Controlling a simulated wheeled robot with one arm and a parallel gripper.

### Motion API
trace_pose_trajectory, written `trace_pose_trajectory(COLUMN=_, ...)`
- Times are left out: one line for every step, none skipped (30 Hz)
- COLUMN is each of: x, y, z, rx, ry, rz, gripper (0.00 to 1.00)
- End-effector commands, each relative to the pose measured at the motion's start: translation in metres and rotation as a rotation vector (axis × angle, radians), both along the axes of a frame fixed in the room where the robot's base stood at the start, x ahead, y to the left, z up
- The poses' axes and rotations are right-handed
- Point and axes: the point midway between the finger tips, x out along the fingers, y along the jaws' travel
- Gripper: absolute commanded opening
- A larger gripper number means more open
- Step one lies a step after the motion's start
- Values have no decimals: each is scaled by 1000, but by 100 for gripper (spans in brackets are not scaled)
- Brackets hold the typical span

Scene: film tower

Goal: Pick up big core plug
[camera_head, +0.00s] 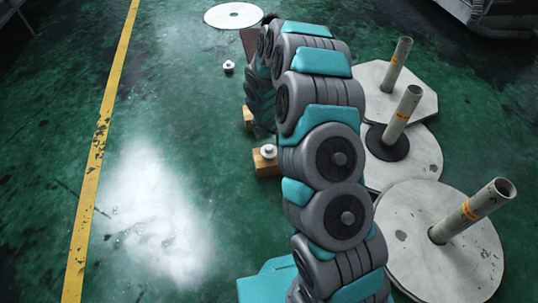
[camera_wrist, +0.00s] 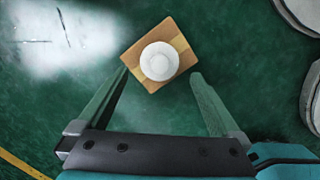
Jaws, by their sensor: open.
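A round white plug with a raised middle (camera_head: 268,151) sits on a wooden block (camera_head: 265,168), left of my arm in the head view. A white plug (camera_wrist: 159,61) on a tan block (camera_wrist: 146,81) also shows in the wrist view. There it lies between and just beyond the fingertips of my gripper (camera_wrist: 158,75). The fingers are spread wide and empty, with no contact visible. A second plug with a white top and dark underside (camera_head: 229,67) stands on the floor farther back. My arm hides my gripper in the head view.
Several round or angular pale plates carry upright tubes (camera_head: 475,211) close to the right of my arm. Another wooden block (camera_head: 248,118) is partly hidden by my arm. A flat white disc (camera_head: 233,15) lies at the back. The green floor left towards the yellow line (camera_head: 98,145) is clear.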

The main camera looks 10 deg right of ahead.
Motion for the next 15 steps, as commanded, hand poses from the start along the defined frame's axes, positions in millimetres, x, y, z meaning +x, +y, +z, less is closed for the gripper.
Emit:
trace_pose_trajectory(x=0, y=-1, z=-6, rx=-1, ry=2, rz=-1, gripper=100)
trace_pose_trajectory(x=0, y=-1, z=-8, rx=0, ry=1, rz=-1, gripper=100)
trace_pose_trajectory(x=1, y=-1, z=-10, rx=0, ry=1, rz=-1, gripper=100)
trace_pose_trajectory(x=1, y=-1, z=-12, rx=0, ry=1, rz=-2, gripper=100)
trace_pose_trajectory(x=1, y=-1, z=-14, rx=-1, ry=2, rz=-2, gripper=100)
trace_pose_trajectory(x=1, y=-2, z=-18, rx=-1, ry=2, rz=-2, gripper=100)
trace_pose_trajectory(x=1, y=-2, z=-22, rx=-1, ry=3, rz=-2, gripper=100)
trace_pose_trajectory(x=1, y=-2, z=-26, rx=-1, ry=4, rz=-3, gripper=100)
trace_pose_trajectory(x=2, y=-3, z=-32, rx=-1, ry=5, rz=-4, gripper=100)
trace_pose_trajectory(x=2, y=-3, z=-37, rx=-1, ry=7, rz=-4, gripper=100)
trace_pose_trajectory(x=2, y=-4, z=-42, rx=-1, ry=7, rz=-4, gripper=100)
trace_pose_trajectory(x=3, y=-4, z=-48, rx=-1, ry=7, rz=-4, gripper=100)
trace_pose_trajectory(x=3, y=-4, z=-51, rx=-1, ry=6, rz=-4, gripper=100)
trace_pose_trajectory(x=4, y=-5, z=-55, rx=-1, ry=5, rz=-4, gripper=100)
trace_pose_trajectory(x=5, y=-5, z=-58, rx=0, ry=4, rz=-3, gripper=100)
